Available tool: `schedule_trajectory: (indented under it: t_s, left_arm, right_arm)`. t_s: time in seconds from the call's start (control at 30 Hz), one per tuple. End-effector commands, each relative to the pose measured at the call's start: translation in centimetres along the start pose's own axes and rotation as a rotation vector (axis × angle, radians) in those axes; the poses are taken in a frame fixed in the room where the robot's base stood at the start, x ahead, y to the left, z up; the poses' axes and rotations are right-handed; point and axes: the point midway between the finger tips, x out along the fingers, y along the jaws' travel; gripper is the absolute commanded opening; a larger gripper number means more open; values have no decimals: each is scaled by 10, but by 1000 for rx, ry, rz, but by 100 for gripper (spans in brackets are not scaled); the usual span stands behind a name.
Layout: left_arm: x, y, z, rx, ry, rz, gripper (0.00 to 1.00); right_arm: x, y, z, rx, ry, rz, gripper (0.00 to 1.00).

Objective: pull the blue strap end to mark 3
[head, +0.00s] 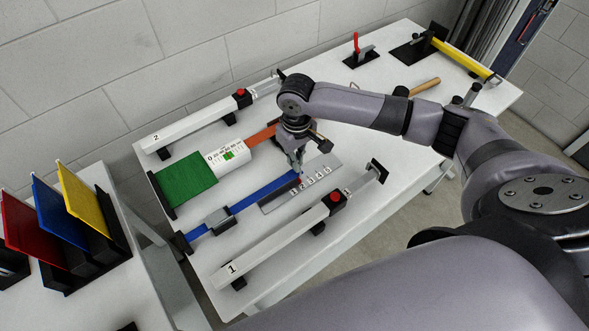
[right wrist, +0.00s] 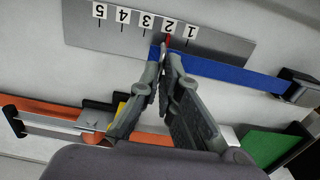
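A blue strap (head: 262,193) runs from a dark buckle (head: 218,220) to the edge of a grey plate (head: 272,205) with marks 1 to 5. My right gripper (head: 298,172) is at the strap's far end. In the right wrist view the fingertips (right wrist: 164,56) are closed together over the end of the blue strap (right wrist: 235,75). A small red tip (right wrist: 167,41) at the strap end lies by mark 2 (right wrist: 168,27). Mark 3 (right wrist: 146,22) is one label to the left there. The fingers hide part of the strap end. My left gripper is not in view.
Rail 1 (head: 285,240) and rail 2 (head: 195,123), each with a red button, flank the strap. A green pad (head: 186,178), white roll (head: 229,157) and orange strap (head: 262,135) lie beside it. A red-handled clamp (head: 357,48) stands at the back.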

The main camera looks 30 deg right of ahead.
Motion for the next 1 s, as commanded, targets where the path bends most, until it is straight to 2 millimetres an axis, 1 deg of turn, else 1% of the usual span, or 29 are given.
schedule_trajectory:
  t_s: [0.27,0.77,1.0]
  left_arm:
    - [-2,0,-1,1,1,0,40]
    - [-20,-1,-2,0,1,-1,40]
    - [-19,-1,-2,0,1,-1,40]
  right_arm:
    - [-1,2,0,0,0,1,0]
    - [-2,31,0,3,0,5,0]
    - [-1,34,0,2,1,5,0]
